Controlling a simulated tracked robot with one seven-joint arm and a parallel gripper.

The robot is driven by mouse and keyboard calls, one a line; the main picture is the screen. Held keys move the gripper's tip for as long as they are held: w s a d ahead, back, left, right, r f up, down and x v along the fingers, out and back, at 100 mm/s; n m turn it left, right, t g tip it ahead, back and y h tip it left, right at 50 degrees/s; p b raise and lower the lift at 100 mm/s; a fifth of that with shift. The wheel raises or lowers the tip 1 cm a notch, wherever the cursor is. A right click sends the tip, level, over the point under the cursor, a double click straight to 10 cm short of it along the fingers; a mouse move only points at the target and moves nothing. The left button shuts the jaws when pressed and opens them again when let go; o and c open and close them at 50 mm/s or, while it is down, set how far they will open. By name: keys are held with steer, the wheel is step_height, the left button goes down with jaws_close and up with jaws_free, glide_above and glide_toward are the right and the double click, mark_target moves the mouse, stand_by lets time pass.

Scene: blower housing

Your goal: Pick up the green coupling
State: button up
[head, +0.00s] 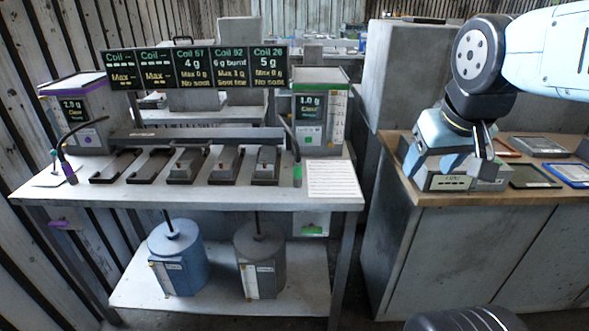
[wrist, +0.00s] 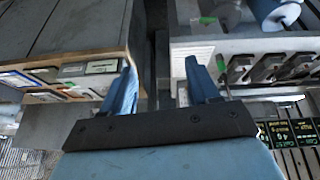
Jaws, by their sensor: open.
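The green coupling (head: 297,174) is the green end of a thin dark hose. It stands near the right end of the grey bench, beside the white printed sheet. In the wrist view a small green piece (wrist: 220,63) near the bench edge looks like the same coupling. My gripper (head: 450,162) is over the wooden-topped counter at the right, well to the right of the coupling. In the wrist view its two blue fingers (wrist: 161,75) are spread apart with nothing between them.
A purple-ended hose (head: 71,175) stands at the bench's left. Several dark coil holders (head: 224,165) line the bench left of the coupling. A green-topped box (head: 320,110) stands behind it. Flat trays and a grey box (head: 447,182) lie on the counter. A gap separates bench and counter.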

steer(key=w+d+f+n+g+h, duration=0.3)
steer(key=w+f+n+g+h, duration=0.15)
steer(key=f+n, duration=0.2)
steer(key=n+t+h, duration=0.1)
steer(key=n+t, duration=1.6)
steer(key=n, duration=0.8)
glide_toward(299, 165)
steer(key=shift+g, duration=0.25)
steer(key=x, duration=0.4)
steer(key=f+x, duration=0.1)
steer(key=x, duration=0.7)
steer(key=shift+w+a+f, duration=0.2)
steer(key=shift+w, duration=0.2)
steer(key=shift+c, duration=0.3)
jaws_close()
